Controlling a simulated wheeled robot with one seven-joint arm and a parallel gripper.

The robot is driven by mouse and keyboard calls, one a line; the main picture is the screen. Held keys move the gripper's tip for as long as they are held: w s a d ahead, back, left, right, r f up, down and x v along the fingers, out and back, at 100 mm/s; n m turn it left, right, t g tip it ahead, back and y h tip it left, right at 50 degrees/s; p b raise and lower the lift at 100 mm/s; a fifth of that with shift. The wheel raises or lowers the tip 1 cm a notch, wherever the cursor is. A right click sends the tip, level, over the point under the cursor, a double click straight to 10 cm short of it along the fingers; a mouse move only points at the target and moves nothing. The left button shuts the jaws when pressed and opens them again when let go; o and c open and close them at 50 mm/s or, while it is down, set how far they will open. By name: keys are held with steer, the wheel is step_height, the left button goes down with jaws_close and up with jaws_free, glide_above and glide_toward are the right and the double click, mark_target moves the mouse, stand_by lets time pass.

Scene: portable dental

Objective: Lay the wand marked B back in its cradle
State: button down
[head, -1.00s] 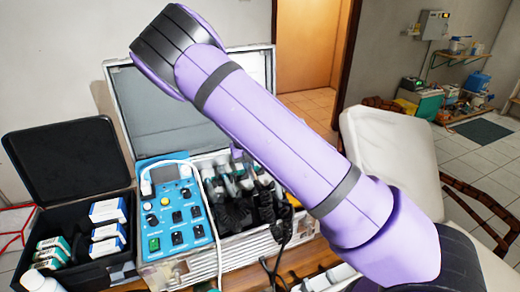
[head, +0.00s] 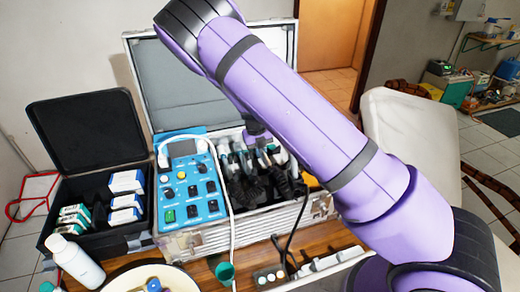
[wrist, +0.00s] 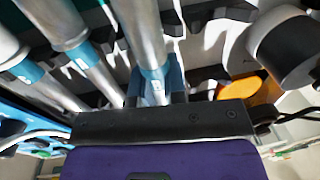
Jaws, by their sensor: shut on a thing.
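In the wrist view my gripper (wrist: 158,97) is shut on a metal wand (wrist: 142,35) at its blue collar. A small pale mark shows on that collar, but I cannot read its letter. Other wands (wrist: 60,25) with teal collars lie side by side to its left, among dark cradle supports (wrist: 207,15). I cannot tell whether the held wand touches its cradle. In the head view my gripper (head: 262,140) is mostly hidden behind my purple arm, over the wand row in the open silver case (head: 275,217).
A blue control panel (head: 190,180) stands left of the wands. Further left is a black box (head: 95,190) with small cartons. A white bottle (head: 75,262) and round tray (head: 180,280) are in front. Black cords hang over the case front. An orange object (wrist: 248,90) is right of my gripper.

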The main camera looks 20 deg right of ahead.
steer(key=shift+w+f, duration=0.35)
steer(key=shift+w, duration=0.25)
steer(key=shift+s+d+f, duration=0.1)
steer(key=shift+f, duration=0.25)
stand_by(0.7)
